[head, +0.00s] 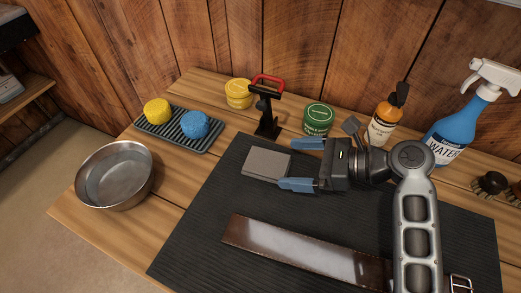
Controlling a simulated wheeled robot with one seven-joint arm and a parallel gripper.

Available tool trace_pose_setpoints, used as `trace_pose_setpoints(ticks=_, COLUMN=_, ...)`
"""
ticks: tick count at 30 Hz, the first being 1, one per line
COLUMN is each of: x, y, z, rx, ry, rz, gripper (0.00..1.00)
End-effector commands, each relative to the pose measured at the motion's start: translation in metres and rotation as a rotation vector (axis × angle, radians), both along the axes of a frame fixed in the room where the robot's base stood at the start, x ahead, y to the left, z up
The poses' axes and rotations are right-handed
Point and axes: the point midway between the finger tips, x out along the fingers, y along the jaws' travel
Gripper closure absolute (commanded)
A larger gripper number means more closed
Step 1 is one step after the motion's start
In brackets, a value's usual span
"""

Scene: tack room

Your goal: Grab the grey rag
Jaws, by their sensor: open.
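The grey rag (267,163) is a flat, folded square lying on the dark mat (200,238), near the mat's back left part. My gripper (295,164) comes in from the right with its two blue fingers pointing left. The fingers are apart, one toward the back and one toward the front, with nothing seen held between them. The rag lies just left of the fingertips. The front fingertip is close to the rag's right front corner; I cannot tell whether they touch or how high the gripper is.
A brown leather strap (290,248) lies on the mat in front. A metal bowl (114,174) and a ridged tray (178,133) with yellow and blue sponges stand left. Behind are a red-handled tool (267,105), a green tin (318,119), an amber bottle (384,123) and a blue spray bottle (458,125).

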Motion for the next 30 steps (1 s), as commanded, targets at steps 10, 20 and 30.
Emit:
trace_pose_setpoints(ticks=10, x=0.007, y=0.034, z=-0.014, rx=-0.001, ry=0.002, rz=0.004, gripper=0.0)
trace_pose_setpoints(ticks=20, x=0.015, y=0.066, z=-0.028, rx=0.0, ry=0.0, rz=0.002, gripper=0.0)
trace_pose_setpoints(ticks=30, x=0.015, y=0.066, z=-0.028, rx=0.0, ry=-0.001, rz=0.001, gripper=0.11)
